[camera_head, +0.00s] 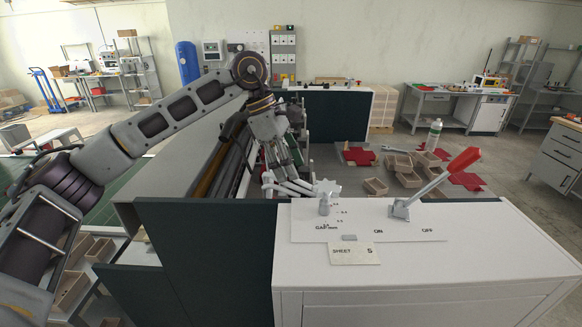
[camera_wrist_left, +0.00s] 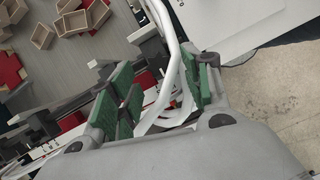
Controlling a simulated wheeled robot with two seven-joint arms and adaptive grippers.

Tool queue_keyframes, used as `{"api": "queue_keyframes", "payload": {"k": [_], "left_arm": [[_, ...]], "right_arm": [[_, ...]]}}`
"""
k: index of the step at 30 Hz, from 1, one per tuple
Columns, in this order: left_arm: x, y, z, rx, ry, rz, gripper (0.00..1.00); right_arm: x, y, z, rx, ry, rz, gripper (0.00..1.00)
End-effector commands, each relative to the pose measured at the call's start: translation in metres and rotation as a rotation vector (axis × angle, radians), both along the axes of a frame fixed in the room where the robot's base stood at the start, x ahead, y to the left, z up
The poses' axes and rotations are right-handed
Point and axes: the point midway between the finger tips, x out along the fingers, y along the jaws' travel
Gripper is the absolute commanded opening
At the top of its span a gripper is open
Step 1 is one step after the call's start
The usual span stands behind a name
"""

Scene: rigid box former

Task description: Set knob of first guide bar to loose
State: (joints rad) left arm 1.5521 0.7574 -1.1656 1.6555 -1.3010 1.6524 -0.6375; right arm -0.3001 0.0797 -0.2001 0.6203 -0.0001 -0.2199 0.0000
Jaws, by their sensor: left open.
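My left gripper (camera_head: 283,155) reaches down over the machine, just behind the white cabinet's left end. In the left wrist view its green-padded fingers (camera_wrist_left: 163,85) stand apart, and a pale curved bar (camera_wrist_left: 163,25) shows between and past them. I cannot tell whether the fingers touch it. I cannot make out which part is the first guide bar's knob; the gripper and arm cover much of that area. My right gripper is not in view.
The white cabinet (camera_head: 420,270) carries a red-handled lever (camera_head: 440,182) between ON and OFF marks, and a "SHEET 5" plate (camera_head: 353,252).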

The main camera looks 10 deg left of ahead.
Motion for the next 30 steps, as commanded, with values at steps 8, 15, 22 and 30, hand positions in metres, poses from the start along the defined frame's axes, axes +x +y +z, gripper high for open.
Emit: {"api": "queue_keyframes", "payload": {"k": [8,15,22,30], "left_arm": [[0.0,-0.006,-0.015,0.001,0.0,0.0,0.49],[0.0,-0.006,-0.016,0.0,0.0,0.0,0.49],[0.0,-0.006,-0.016,0.0,0.0,0.0,0.27],[0.0,-0.006,-0.016,0.0,-0.001,0.0,0.03]], "right_arm": [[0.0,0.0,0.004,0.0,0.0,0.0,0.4],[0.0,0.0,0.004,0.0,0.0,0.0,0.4],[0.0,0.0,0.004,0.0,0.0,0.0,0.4],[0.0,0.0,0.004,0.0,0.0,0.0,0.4]]}}
